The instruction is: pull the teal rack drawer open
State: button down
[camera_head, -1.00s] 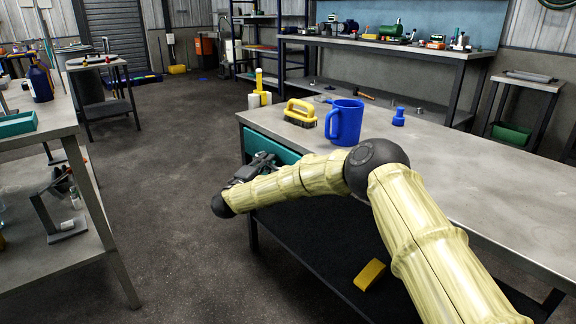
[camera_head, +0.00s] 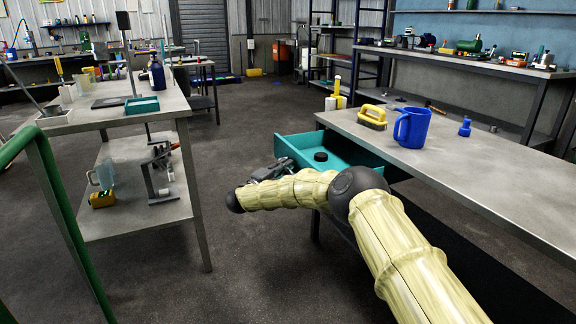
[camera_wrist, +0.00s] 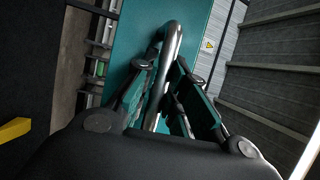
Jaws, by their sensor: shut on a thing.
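The teal rack drawer (camera_head: 341,152) stands pulled out from under the right-hand workbench in the head view, with its inside showing. A small black round object (camera_head: 321,156) lies in it. My gripper (camera_head: 272,172) is at the drawer's front, partly hidden behind my arm. In the wrist view the teal drawer front (camera_wrist: 128,42) fills the middle, with a shiny metal bar handle (camera_wrist: 168,62) on it. My gripper (camera_wrist: 165,95) is shut on this handle, one finger on each side.

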jog(key=shift+s+a+f, duration=0.15)
jog(key=shift+s+a, duration=0.2)
jog(key=c, duration=1.7)
grip_release()
jog(key=shift+s+d, duration=0.1)
jog(key=shift+a, duration=0.2)
jog(key=v, duration=1.2)
